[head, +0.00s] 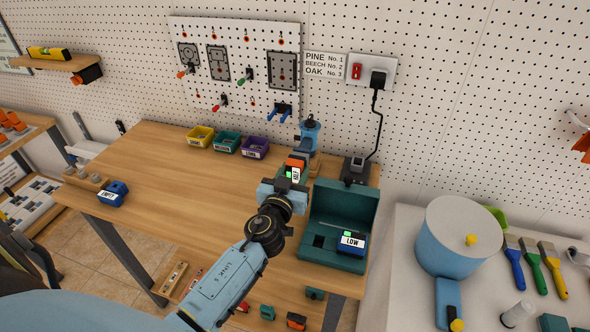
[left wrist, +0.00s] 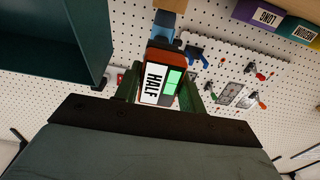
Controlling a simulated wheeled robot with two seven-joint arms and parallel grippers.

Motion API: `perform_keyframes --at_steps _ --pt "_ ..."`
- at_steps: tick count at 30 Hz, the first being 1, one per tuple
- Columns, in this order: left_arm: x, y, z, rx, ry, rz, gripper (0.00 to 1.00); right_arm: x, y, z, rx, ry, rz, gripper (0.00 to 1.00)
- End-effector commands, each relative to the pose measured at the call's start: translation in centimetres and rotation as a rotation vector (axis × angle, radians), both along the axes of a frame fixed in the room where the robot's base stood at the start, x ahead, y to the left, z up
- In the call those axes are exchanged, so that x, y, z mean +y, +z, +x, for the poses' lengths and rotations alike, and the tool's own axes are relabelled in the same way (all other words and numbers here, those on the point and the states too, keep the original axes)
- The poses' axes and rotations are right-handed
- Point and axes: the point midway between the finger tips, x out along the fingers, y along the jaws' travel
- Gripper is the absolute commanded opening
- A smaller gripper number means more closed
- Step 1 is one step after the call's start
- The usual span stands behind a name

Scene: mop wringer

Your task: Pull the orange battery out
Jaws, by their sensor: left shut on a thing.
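The orange battery (head: 297,162) has a white HALF label and green bars in the left wrist view (left wrist: 153,82). My left gripper (head: 293,177) is shut on it, with one finger on each side in the left wrist view (left wrist: 160,92). A blue tool (head: 310,131) stands at the back of the bench, directly beyond the battery. Its blue body also shows past the battery's orange end in the left wrist view (left wrist: 163,32). I cannot tell whether battery and tool are still joined. My right gripper is not in view.
A teal open case (head: 341,206) holding a battery marked LOW (head: 351,240) stands close right of my gripper. A black charger (head: 356,169) is behind it. A blue EMPTY battery (head: 113,194) lies at the left edge. The bench's (head: 190,180) middle is clear.

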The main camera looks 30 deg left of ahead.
Motion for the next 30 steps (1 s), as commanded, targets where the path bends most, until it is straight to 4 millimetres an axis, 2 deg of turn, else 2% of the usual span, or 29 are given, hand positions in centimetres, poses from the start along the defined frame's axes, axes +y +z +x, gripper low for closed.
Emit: perform_keyframes --at_steps 30 --pt "-1.2 0.0 -4.9 -0.001 0.0 0.0 0.16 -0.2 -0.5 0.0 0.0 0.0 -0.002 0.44"
